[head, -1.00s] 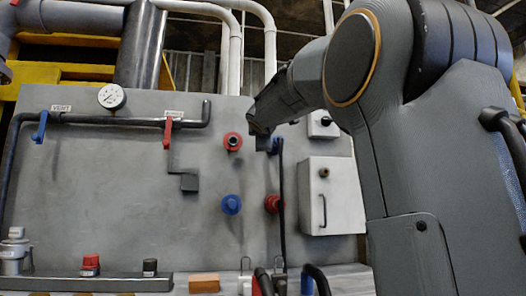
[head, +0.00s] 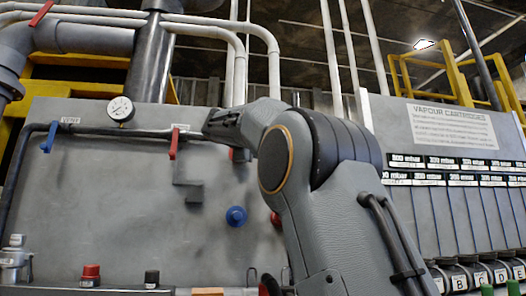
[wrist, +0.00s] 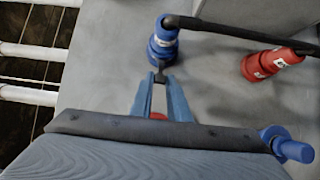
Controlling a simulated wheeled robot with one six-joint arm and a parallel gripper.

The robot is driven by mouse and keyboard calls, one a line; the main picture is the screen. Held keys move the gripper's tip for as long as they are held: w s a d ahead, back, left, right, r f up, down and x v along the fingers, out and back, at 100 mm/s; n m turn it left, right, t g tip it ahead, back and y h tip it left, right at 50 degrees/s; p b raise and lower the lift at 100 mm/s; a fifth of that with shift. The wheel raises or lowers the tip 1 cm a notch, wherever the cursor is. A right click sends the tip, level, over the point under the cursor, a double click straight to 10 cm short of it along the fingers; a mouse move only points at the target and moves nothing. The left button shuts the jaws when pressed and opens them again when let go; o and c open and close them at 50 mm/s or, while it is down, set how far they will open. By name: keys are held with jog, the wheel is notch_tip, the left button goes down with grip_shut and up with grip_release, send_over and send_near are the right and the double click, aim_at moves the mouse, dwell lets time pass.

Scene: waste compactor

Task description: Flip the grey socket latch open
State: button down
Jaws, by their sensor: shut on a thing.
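In the wrist view a blue plug (wrist: 163,42) with a black hose sits on the grey panel. A small dark grey piece (wrist: 160,65) at its near side looks like the socket latch. My gripper (wrist: 160,76) is shut on this piece, its fingertips close to the plug. In the head view my arm hides the gripper, the latch and the blue plug. Whether the latch is up or down I cannot tell.
A red plug (wrist: 268,65) is right of the blue one in the wrist view. A blue socket (wrist: 290,148) is at lower right; a red one (wrist: 158,117) shows between my fingers. The head view shows a gauge (head: 121,109), a red-handled valve (head: 174,144) and a cartridge rack (head: 450,185).

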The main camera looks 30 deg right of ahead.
jog(key=m+g+h+p, duration=0.1)
jog(key=p, duration=0.1)
jog(key=w+m+g+p, duration=0.1)
jog(key=g+p, duration=0.1)
jog(key=w+m+g+h+p, duration=0.1)
jog(key=p, duration=0.2)
jog(key=shift+a+h, duration=0.3)
jog(key=shift+a, duration=0.05)
jog(key=shift+w+m+g+p, duration=0.15)
jog(key=shift+m+g+p, duration=0.15)
jog(key=shift+g+p, duration=0.2)
jog(key=c, duration=1.7)
grip_release()
jog(key=shift+d, duration=0.1)
jog(key=shift+v, duration=3.95)
jog(key=shift+f, duration=0.1)
